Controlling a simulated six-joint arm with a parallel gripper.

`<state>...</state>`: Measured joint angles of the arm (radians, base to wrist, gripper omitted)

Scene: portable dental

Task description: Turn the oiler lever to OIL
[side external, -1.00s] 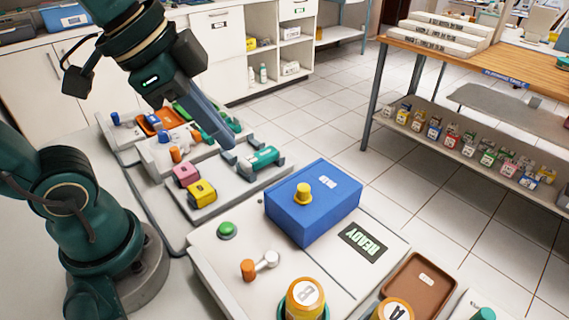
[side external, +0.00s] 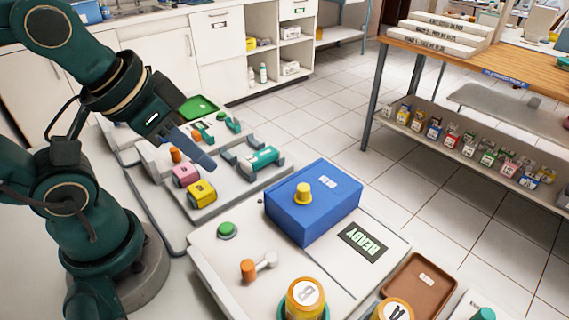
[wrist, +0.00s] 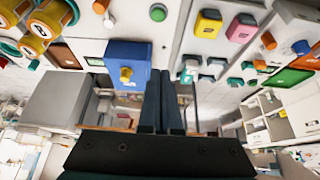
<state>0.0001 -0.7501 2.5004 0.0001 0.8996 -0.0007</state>
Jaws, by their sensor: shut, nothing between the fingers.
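An orange-handled lever (side external: 249,269) with a white arm lies on the white panel in front of the blue box. It also shows near the top of the wrist view (wrist: 101,7). Another orange knob (side external: 175,155) stands on the rear station beside the pink block; it shows in the wrist view too (wrist: 268,41). I cannot read an OIL mark or tell which of them is the oiler lever. My gripper (side external: 209,164) is shut and empty, above the rear station near the yellow and pink blocks. Its fingers also show in the wrist view (wrist: 161,76).
A yellow block (side external: 202,193), a pink block (side external: 186,175) and a teal cylinder (side external: 262,159) sit on the rear station. The tall blue box (side external: 312,210) with a yellow knob stands between it and the front.

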